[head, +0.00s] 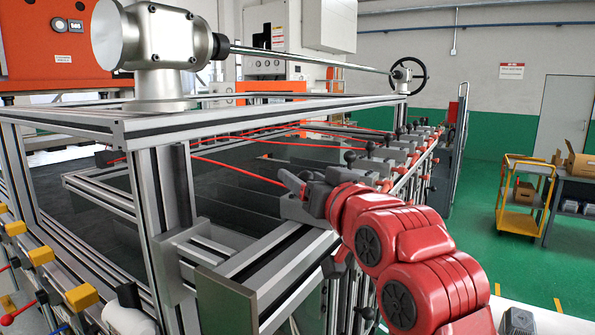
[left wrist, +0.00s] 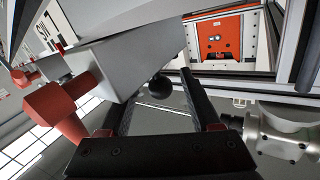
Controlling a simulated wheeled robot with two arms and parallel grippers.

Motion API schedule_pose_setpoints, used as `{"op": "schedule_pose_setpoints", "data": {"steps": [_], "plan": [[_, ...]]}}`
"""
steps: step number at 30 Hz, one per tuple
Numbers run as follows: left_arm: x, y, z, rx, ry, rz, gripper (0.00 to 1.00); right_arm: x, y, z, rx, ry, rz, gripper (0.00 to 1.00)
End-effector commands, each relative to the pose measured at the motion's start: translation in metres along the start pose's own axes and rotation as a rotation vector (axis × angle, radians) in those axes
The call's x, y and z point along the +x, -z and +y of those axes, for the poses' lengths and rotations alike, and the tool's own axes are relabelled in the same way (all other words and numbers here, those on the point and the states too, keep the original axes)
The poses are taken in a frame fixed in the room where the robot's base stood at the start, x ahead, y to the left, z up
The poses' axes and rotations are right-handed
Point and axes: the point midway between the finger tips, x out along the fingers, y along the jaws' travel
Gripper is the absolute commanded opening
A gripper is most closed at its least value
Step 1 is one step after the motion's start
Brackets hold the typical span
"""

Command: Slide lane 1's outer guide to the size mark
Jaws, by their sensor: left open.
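A row of grey guide blocks with black ball knobs (head: 351,157) runs along the side rail of the frame, with thin red rods (head: 238,172) reaching inward. The nearest grey block (head: 295,208) is partly hidden by my left gripper (head: 293,184), which is at its top. In the left wrist view, a black ball knob (left wrist: 160,88) shows between the spread dark fingers of my left gripper (left wrist: 158,84), beside a grey block (left wrist: 120,62); I cannot tell whether they touch. The gripper is open. I cannot make out a size mark or lane number. My right gripper is out of view.
The aluminium frame's upper beam (head: 270,113) and corner post (head: 163,200) stand left of the gripper. A red knob (left wrist: 58,108) sticks out beside the block in the wrist view. A yellow cart (head: 522,200) stands well away on the right.

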Motion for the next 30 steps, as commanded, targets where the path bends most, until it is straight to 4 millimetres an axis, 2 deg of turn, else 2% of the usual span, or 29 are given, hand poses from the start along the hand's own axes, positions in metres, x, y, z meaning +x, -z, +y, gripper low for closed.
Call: {"op": "schedule_pose_setpoints", "data": {"steps": [7, 15, 18, 30], "plan": [[-0.0002, -0.0002, 0.0000, 0.000, 0.000, 0.000, 0.64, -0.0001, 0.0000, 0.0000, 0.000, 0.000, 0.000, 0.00], [0.0000, -0.0001, -0.0001, -0.001, 0.000, 0.000, 0.15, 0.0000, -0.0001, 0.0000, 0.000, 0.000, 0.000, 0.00], [0.0000, -0.0001, -0.0001, -0.001, 0.000, 0.000, 0.00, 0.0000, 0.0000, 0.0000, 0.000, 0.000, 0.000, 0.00], [0.0000, 0.0000, -0.0002, -0.001, 0.000, 0.001, 0.00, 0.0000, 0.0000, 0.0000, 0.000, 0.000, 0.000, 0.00]]}}
